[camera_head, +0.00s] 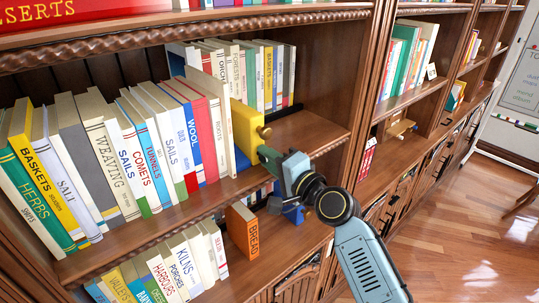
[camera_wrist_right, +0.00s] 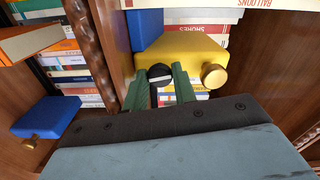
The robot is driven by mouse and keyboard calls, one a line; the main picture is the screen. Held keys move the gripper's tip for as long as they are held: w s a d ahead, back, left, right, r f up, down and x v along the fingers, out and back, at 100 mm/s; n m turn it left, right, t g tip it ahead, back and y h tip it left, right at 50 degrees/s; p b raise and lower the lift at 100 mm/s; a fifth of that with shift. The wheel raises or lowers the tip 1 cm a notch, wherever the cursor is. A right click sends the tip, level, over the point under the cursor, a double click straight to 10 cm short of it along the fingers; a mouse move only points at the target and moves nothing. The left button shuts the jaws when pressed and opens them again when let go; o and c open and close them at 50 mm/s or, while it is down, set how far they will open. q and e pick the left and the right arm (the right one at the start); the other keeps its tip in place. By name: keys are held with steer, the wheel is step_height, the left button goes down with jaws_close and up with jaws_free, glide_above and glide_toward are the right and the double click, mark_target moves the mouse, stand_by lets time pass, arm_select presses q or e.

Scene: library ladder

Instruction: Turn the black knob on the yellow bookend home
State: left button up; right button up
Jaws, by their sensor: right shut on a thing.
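The yellow bookend (camera_head: 246,130) stands on the middle shelf at the right end of a book row. It also shows in the right wrist view (camera_wrist_right: 185,50), with a brass knob (camera_wrist_right: 213,75) on its face. Beside that is the black knob (camera_wrist_right: 159,73), between the green fingers of my right gripper (camera_wrist_right: 160,88). My right gripper (camera_head: 268,158) is shut on the black knob, whose marking I cannot read. In the head view the black knob is hidden by the gripper. My left gripper is in neither view.
A blue bookend (camera_head: 292,214) with a brass knob (camera_wrist_right: 33,138) is on the lower shelf, near an orange book (camera_head: 243,231). Books fill the shelf left of the yellow bookend. The shelf board right of it (camera_head: 310,130) is bare up to the wooden upright.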

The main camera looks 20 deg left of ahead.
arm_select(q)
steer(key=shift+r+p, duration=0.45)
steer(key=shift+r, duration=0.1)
arm_select(e)
steer(key=shift+m, duration=1.1)
steer(key=o, duration=1)
steer(key=shift+s+f, duration=0.1)
